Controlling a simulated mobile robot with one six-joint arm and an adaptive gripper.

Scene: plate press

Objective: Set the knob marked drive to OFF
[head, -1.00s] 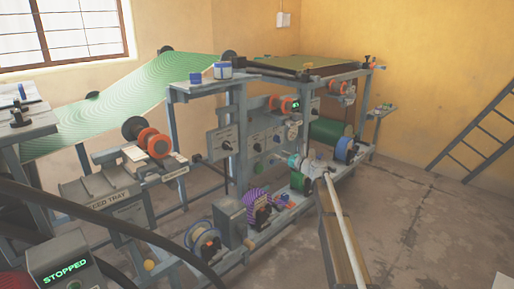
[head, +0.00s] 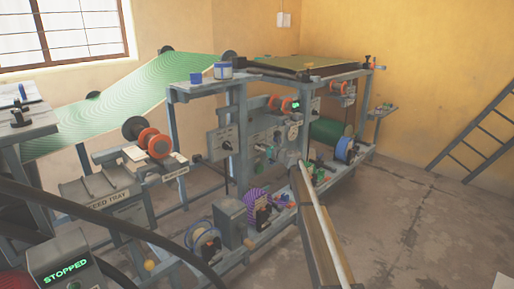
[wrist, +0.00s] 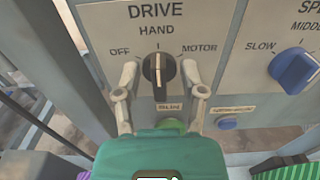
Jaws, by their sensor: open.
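The drive knob (wrist: 160,76) is black with a pale pointer line, on a grey panel (wrist: 218,55) in the wrist view. It is labelled OFF at left, HAND at top and MOTOR at right. Its pointer is upright, at HAND. My gripper (wrist: 158,68) is open, with one pale finger on each side of the knob. Whether the fingertips touch it, I cannot tell.
A blue speed knob (wrist: 294,68) is to the right on the panel. A blue button (wrist: 227,124) sits below right, and a green button (wrist: 172,125) just below the drive knob. A grey post stands close on the left. A display (head: 65,272) reads STOPPED.

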